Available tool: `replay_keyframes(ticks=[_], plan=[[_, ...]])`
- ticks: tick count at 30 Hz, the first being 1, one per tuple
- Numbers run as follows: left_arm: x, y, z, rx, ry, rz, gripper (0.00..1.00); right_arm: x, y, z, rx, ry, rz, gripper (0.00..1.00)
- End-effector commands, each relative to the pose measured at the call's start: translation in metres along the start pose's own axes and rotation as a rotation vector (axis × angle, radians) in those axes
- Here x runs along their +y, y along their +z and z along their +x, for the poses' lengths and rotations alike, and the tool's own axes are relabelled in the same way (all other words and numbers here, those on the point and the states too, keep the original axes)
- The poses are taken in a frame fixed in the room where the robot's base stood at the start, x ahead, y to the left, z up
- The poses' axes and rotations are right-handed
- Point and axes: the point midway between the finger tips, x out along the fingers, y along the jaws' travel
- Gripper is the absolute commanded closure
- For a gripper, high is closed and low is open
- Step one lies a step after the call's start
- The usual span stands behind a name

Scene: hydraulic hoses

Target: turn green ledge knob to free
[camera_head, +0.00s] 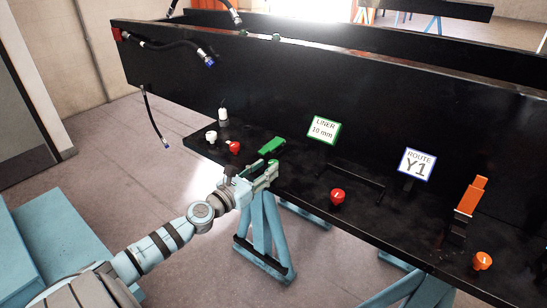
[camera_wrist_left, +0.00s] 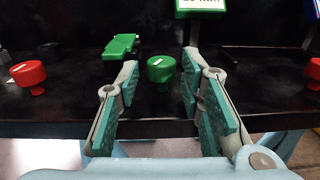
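The green ledge knob (camera_wrist_left: 160,70) stands on the black ledge in the left wrist view, with a short white mark on its top that lies nearly sideways. My left gripper (camera_wrist_left: 158,82) is open, with its two teal-padded fingers to the left and right of the knob. The knob looks to be just beyond or level with the fingertips; I cannot tell whether they touch it. In the head view my left gripper (camera_head: 268,174) is at the ledge's front edge and hides the knob. My right gripper is not in view.
A green lever block (camera_head: 271,146) sits behind the gripper, close to the left finger in the wrist view (camera_wrist_left: 121,46). Red knobs stand to the left (camera_head: 233,147) and right (camera_head: 337,196). A black handle bar (camera_head: 352,174) and an orange block (camera_head: 470,197) are farther right.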

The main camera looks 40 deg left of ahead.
Motion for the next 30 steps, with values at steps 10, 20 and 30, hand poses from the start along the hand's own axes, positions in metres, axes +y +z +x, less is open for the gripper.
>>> replay_keyframes(ticks=[10,20,30], plan=[[-0.002,0.0,0.043,0.002,-0.003,-0.001,0.65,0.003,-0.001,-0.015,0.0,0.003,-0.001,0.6],[-0.002,-0.001,0.044,0.004,-0.003,0.0,0.78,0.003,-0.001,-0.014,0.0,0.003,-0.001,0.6],[-0.001,0.0,0.044,0.003,0.008,-0.002,1.0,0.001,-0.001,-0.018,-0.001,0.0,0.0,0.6]])
